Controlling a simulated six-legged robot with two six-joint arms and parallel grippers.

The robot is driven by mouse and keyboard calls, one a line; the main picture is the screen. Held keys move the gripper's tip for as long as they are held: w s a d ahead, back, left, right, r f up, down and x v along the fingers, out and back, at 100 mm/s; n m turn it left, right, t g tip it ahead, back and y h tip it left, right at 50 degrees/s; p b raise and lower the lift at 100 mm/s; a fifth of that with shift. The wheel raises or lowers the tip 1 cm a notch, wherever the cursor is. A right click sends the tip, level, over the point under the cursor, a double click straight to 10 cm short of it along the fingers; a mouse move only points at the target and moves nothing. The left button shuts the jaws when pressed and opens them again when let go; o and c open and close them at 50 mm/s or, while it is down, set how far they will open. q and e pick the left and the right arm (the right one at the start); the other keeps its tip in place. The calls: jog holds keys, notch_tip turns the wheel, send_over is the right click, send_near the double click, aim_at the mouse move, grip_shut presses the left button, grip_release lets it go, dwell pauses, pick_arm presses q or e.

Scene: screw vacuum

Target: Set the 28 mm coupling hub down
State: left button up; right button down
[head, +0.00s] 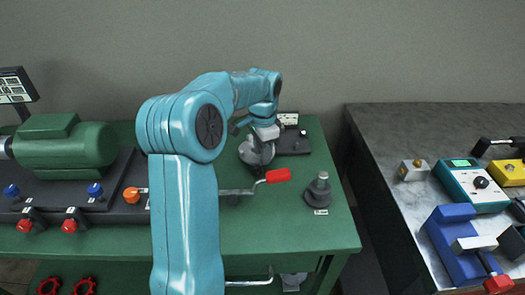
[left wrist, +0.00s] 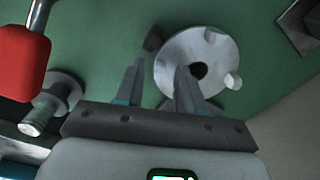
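My left gripper (head: 264,134) hangs over the back right of the green bench in the head view. In the left wrist view its two fingers (left wrist: 160,72) stand apart with nothing visibly held between them. A light grey round hub (left wrist: 205,48) with a dark central bore and raised lugs lies beyond the fingertips, and the right finger overlaps it. In the head view a grey hub (head: 257,154) is just below the gripper, partly covered by it. Its size marking cannot be read. My right gripper is not in view.
A red-handled lever (head: 278,175) lies just in front of the hub. A dark grey stepped post (head: 318,190) stands to the right. A green motor (head: 66,148) is at left. A grey side table (head: 390,150) with instruments and a blue vise (head: 455,240) is at right.

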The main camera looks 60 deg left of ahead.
pick_arm(q)
notch_tip(320, 180, up, 12)
jog(key=p, duration=0.2)
jog(key=shift+d, duration=0.2)
jog(key=shift+s, duration=0.1)
dwell(0.4)
